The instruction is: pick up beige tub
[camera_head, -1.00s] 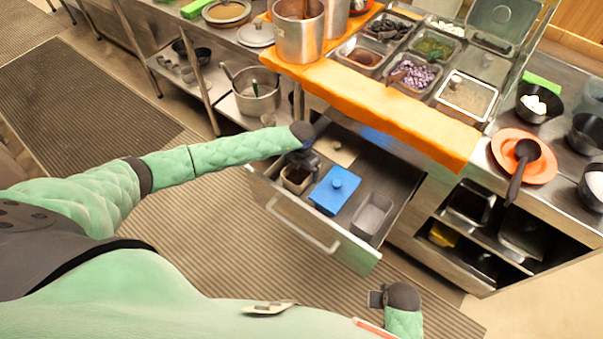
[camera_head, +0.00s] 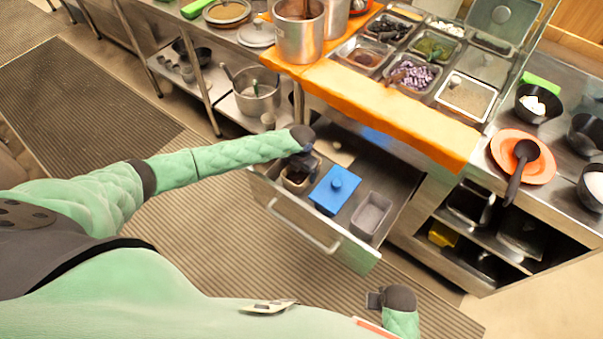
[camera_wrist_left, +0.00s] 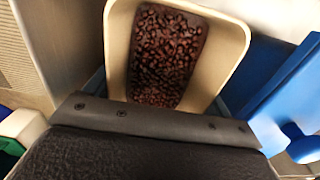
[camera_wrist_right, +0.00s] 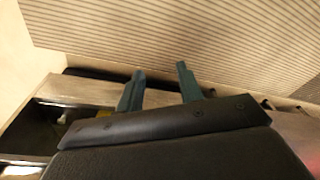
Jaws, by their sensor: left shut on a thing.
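The beige tub (camera_head: 297,185) is in the open drawer, at its left end in the head view. In the left wrist view the tub (camera_wrist_left: 117,50) fills the upper middle and holds dark brown beans. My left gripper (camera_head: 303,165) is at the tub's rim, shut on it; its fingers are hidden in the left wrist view. I cannot tell whether the tub touches the drawer floor. My right gripper (camera_wrist_right: 160,88) is open and empty, low in front of the counter, with both fingers apart in the right wrist view.
In the drawer (camera_head: 335,240), a blue lidded box (camera_head: 335,190) sits close beside the tub, with a grey tub (camera_head: 371,215) to its right. The orange-covered counter edge (camera_head: 400,105) overhangs the drawer's back. The striped floor mat in front is clear.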

